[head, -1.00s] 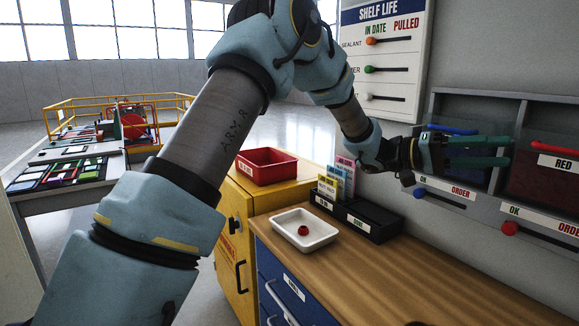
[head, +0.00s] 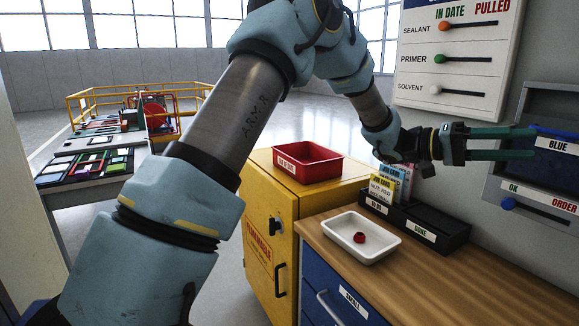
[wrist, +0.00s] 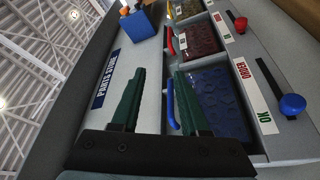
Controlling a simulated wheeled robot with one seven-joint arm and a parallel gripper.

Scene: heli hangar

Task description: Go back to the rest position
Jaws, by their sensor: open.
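My gripper (head: 503,143) is at the right of the head view, in front of the wall bins, with its green fingers apart and nothing between them. In the wrist view the two fingers (wrist: 158,105) are also apart and empty. Beyond them is the blue bin (wrist: 218,100) with a blue handle (wrist: 171,102). In the head view the fingers overlap the bin marked BLUE (head: 556,146); I cannot tell whether they touch it.
A white tray (head: 385,246) holding a red item (head: 360,238) and a black card holder (head: 455,236) sit on the wooden bench (head: 460,280). A red bin (head: 335,168) stands on the yellow cabinet (head: 262,205). A SHELF LIFE board hangs on the wall (head: 460,50).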

